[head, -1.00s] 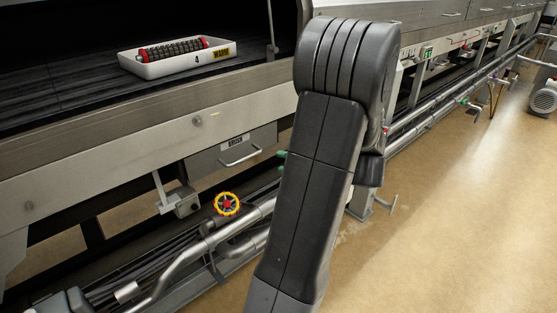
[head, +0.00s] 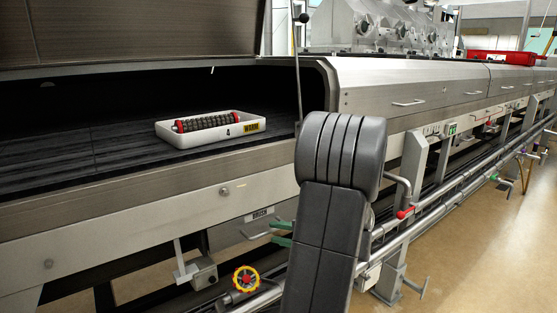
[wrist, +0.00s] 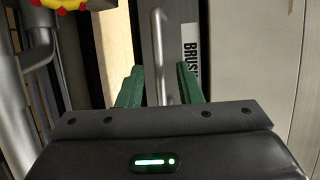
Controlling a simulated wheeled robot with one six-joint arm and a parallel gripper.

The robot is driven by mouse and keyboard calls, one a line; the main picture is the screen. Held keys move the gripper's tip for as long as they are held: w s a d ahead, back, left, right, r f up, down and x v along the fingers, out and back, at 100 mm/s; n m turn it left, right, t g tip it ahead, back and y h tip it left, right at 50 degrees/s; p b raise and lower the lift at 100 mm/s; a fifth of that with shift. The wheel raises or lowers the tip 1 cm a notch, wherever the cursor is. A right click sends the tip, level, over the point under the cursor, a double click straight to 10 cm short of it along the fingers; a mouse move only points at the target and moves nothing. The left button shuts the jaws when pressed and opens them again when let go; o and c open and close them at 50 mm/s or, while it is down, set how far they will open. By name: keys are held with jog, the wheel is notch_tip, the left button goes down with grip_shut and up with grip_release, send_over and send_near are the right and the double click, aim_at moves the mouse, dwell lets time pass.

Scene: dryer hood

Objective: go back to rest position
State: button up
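My gripper (head: 279,233) shows two green fingers just right of the metal handle (head: 257,235) on the grey box labelled BRUSH (head: 225,235) under the hood. In the wrist view the fingers of my gripper (wrist: 158,67) are apart. The handle (wrist: 159,35) runs up the picture between them, with a gap on each side. I cannot tell how deep it lies between the fingers. My dark arm hides part of the scene right of the gripper in the head view.
A white tray (head: 179,140) marked WARM holds a dark roller (head: 208,123) with red ends on the black bed inside the open hood. A yellow and red handwheel (head: 246,280) and pipes lie below the box. Open floor (head: 480,250) is at the right.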

aim_at(271, 232)
jog(key=x, duration=0.3)
jog(key=shift+w+a+f, duration=0.1)
jog(key=shift+a, duration=0.25)
jog(key=shift+s+d, duration=0.75)
jog(key=shift+s, duration=0.1)
jog(key=shift+a, duration=0.1)
